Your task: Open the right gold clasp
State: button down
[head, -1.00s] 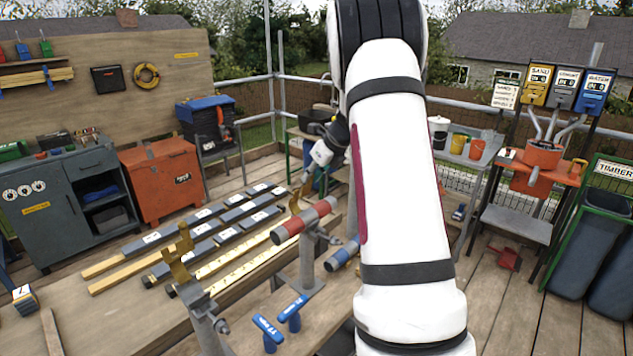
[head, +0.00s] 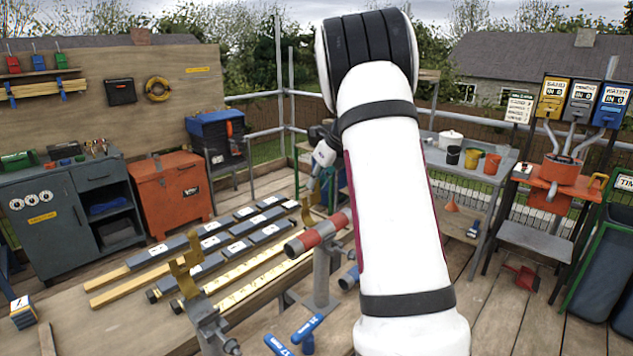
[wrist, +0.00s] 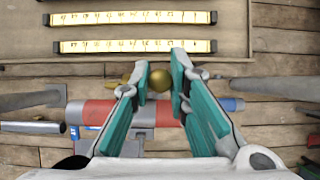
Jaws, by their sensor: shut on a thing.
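The right gold clasp (head: 308,214) stands upright behind the red-and-grey tube in the head view. My gripper (head: 311,188) reaches down to its top from above, partly behind my own arm. In the wrist view my gripper's teal fingers (wrist: 159,85) are shut on the clasp's round gold knob (wrist: 159,81). The clasp's lower part is mostly hidden in the wrist view. The left gold clasp (head: 185,277) stands apart on its own post, with its forked top upward.
The red-and-grey tube (head: 318,232) lies across a post close by the right clasp. Blue T-handled tools (head: 309,328) lie in front. Yellow measuring strips (wrist: 135,46) and dark bars lie on the bench behind. Open decking is to the right.

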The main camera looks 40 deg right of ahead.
jog(key=shift+w+r, duration=0.15)
jog(key=c, duration=1.5)
grip_release()
jog(key=shift+c, duration=0.2)
jog(key=v, duration=1.2)
